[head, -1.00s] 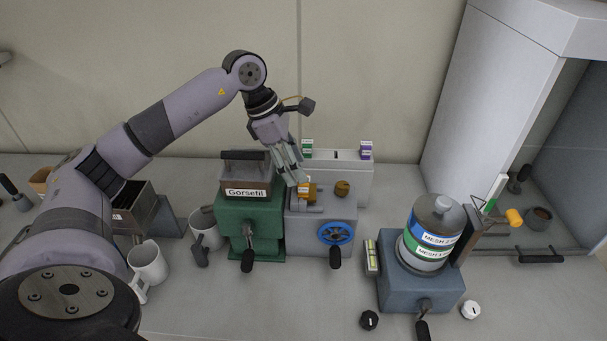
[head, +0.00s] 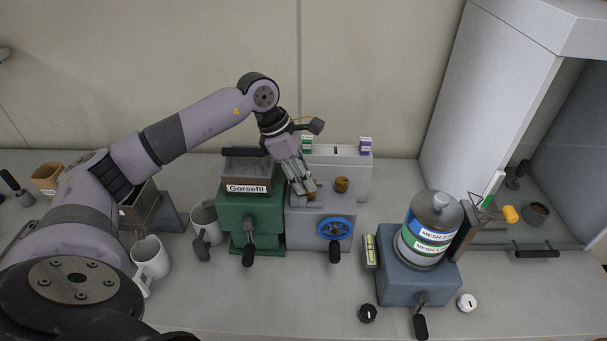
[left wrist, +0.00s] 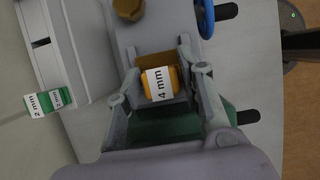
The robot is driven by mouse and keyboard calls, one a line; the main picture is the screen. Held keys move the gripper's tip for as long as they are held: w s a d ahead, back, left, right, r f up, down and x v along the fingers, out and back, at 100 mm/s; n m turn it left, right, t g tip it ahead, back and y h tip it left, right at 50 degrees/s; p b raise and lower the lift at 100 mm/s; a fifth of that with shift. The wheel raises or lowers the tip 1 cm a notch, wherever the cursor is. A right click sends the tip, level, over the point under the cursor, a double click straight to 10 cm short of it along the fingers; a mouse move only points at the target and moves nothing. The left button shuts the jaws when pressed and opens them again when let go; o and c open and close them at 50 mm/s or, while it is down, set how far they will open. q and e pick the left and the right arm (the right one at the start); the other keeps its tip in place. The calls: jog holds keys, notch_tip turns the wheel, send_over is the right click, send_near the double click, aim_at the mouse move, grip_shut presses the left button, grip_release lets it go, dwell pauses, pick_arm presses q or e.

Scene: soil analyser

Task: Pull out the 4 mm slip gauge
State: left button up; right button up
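The 4 mm slip gauge (left wrist: 158,84) is an orange block with a white "4 mm" label, seated in the top of the grey machine (head: 318,240). My left gripper (left wrist: 160,68) is over it in the left wrist view, with one finger on each side of the gauge. The fingers look apart, with a narrow gap beside the gauge; firm contact does not show. In the head view, the left gripper (head: 304,188) hides most of the gauge. My right gripper is not in view.
A brass knob (head: 342,184) and a blue handwheel (head: 334,228) are close to the gripper. A grey rack (head: 338,172) behind holds the green 2 mm gauge (left wrist: 48,102) and a purple-labelled gauge (head: 366,146). The green "Gorsefil" machine (head: 258,212) stands left.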

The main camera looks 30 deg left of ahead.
pick_arm(q)
grip_shut()
jog(key=shift+c, duration=0.6)
grip_release()
grip_shut()
jog(key=shift+r+p, duration=0.35)
jog(key=shift+r, duration=0.45)
jog(key=shift+r+p, duration=1.6)
jog(key=shift+r, duration=1.05)
